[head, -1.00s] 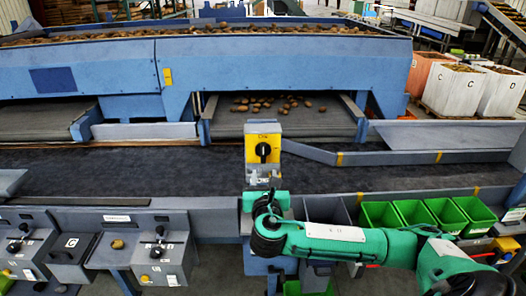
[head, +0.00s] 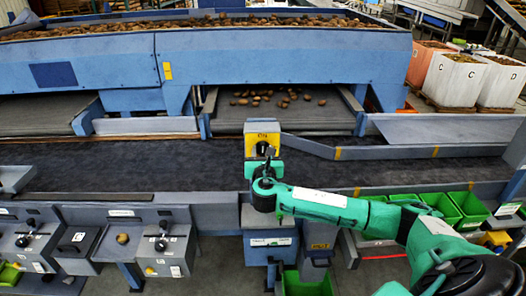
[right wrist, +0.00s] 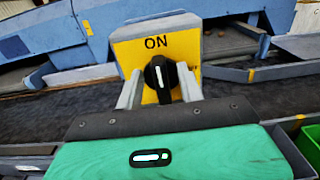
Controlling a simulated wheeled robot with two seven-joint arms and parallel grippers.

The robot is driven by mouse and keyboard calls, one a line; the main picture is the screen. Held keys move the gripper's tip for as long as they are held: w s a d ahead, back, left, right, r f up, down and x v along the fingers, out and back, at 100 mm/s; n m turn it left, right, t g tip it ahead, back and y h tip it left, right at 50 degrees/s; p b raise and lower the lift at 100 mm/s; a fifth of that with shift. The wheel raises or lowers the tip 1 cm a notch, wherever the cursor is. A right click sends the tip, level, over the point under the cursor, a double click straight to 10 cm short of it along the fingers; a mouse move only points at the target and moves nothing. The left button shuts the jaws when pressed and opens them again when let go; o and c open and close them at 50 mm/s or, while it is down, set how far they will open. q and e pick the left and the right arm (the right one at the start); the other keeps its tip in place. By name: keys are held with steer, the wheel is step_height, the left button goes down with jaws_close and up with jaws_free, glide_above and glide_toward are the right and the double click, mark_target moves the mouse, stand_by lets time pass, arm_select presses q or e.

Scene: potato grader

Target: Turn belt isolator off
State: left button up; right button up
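The belt isolator (head: 252,146) is a grey box with a yellow face on a post at the belt's near side. Its face (right wrist: 128,53) reads "ON" in the right wrist view. Its black rotary knob (right wrist: 160,76) has a white mark pointing about straight up. My right gripper (head: 264,163) is just in front of the isolator. In the right wrist view its two grey fingers (right wrist: 160,92) are apart, one on each side of the knob, with yellow showing between each finger and the knob. The gripper is open. My left gripper is not in view.
A dark conveyor belt (head: 120,172) runs behind the isolator. Potatoes (head: 275,97) lie on the blue grader's feed. Control boxes (head: 165,245) stand at front left. Green bins (head: 468,208) are at right, beyond my right arm. White crates (head: 452,82) stand at back right.

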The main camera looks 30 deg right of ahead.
jaws_close()
steer(key=shift+m, duration=0.3)
steer(key=m+b, duration=0.2)
steer(key=shift+s+d+f+m, duration=0.15)
steer(key=shift+d+f+m, duration=0.05)
steer(key=shift+f+m, duration=0.1)
steer(key=shift+s+d+f+m+b, duration=0.1)
steer(key=shift+d+f+m+b, duration=0.1)
steer(key=shift+m+b, duration=1.8)
steer(key=shift+s+d+f+m+b, duration=0.2)
steer(key=shift+m+b, duration=0.85)
steer(key=shift+m, duration=1.9)
steer(key=shift+s+d+f+m+b, duration=0.15)
steer(key=shift+f+m+b, duration=0.1)
steer(key=shift+m+b, duration=1.75)
steer(key=shift+w+m+p, duration=0.15)
steer(key=shift+m+p, duration=0.25)
steer(key=shift+m, duration=0.15)
